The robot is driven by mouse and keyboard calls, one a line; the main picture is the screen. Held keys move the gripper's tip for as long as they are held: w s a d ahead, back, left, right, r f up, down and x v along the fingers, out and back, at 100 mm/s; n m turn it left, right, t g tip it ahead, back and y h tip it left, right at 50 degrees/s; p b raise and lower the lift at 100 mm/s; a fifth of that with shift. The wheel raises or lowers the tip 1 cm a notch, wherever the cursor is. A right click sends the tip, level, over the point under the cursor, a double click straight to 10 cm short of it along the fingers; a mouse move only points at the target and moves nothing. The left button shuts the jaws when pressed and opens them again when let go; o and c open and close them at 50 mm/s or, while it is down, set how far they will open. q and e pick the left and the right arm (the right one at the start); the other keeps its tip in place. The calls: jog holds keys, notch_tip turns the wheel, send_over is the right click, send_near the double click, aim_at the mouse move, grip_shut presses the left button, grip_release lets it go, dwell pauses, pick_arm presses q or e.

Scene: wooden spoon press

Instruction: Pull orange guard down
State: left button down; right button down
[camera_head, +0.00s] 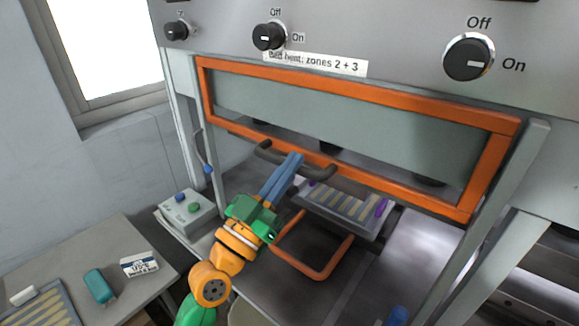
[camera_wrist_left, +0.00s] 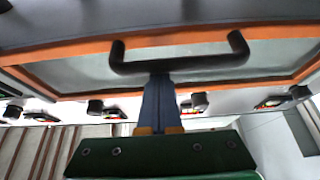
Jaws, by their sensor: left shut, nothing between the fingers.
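The orange guard (camera_head: 355,89) is a rectangular frame with a clear grey pane, raised at the front of the press below the control panel. A dark bar handle (camera_head: 300,163) sits on its lower rail. My left gripper (camera_head: 294,160) is shut and empty, its blue fingers reaching up to the handle. In the left wrist view the fingertips (camera_wrist_left: 158,80) overlap the middle of the handle (camera_wrist_left: 180,66), with the orange frame (camera_wrist_left: 180,40) behind it. I cannot tell whether they touch it. My right gripper is not in view.
Below the guard, a tray (camera_head: 345,205) of wooden pieces lies on the press bed, with an orange loop handle (camera_head: 318,272) in front. A button box (camera_head: 188,211) stands left. A side table (camera_head: 70,262) holds a teal item (camera_head: 98,285) and a small white box (camera_head: 139,264).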

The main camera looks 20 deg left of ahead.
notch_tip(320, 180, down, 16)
jog(key=b, duration=1.6)
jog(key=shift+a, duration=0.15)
